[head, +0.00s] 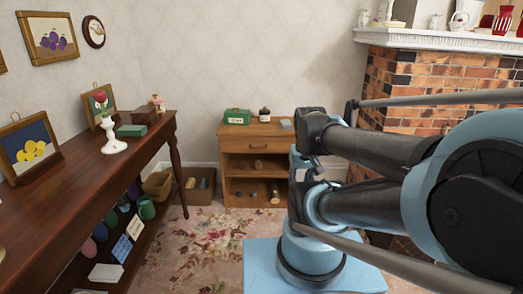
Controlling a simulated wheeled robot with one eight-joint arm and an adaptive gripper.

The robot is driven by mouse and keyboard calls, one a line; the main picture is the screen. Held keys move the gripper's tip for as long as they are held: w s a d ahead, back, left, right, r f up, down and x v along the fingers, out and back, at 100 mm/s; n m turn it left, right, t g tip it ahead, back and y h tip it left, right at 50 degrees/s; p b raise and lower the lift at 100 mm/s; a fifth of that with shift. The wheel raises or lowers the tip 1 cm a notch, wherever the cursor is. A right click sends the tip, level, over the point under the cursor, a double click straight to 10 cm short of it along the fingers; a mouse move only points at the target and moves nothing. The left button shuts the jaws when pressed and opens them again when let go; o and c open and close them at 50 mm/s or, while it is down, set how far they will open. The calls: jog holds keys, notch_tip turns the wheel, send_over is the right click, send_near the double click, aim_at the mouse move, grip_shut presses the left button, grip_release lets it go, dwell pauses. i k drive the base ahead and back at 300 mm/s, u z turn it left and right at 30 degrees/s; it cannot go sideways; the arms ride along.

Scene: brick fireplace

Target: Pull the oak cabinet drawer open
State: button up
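The oak cabinet (223,165) stands against the back wall, near the middle of the head view. Its single drawer (240,146) is at the top, above two open shelves, and looks flush with the cabinet front. A small dark knob (258,147) sits at the middle of the drawer front. My folded blue and black arm covers the cabinet's right edge. The dark end parts of my gripper (306,165) seem to be among the arm links, to the right of the drawer and apart from the knob. I cannot make out its fingers clearly.
A green box (237,117), a dark bottle (264,115) and a grey item stand on the cabinet. A long dark wooden table (75,170) runs along the left. Baskets (200,190) sit beside the cabinet. A brick fireplace (440,75) is at right. Flowered rug (195,240) lies open in front.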

aim_at(246, 145)
jog(key=z, duration=0.65)
jog(key=i, duration=1)
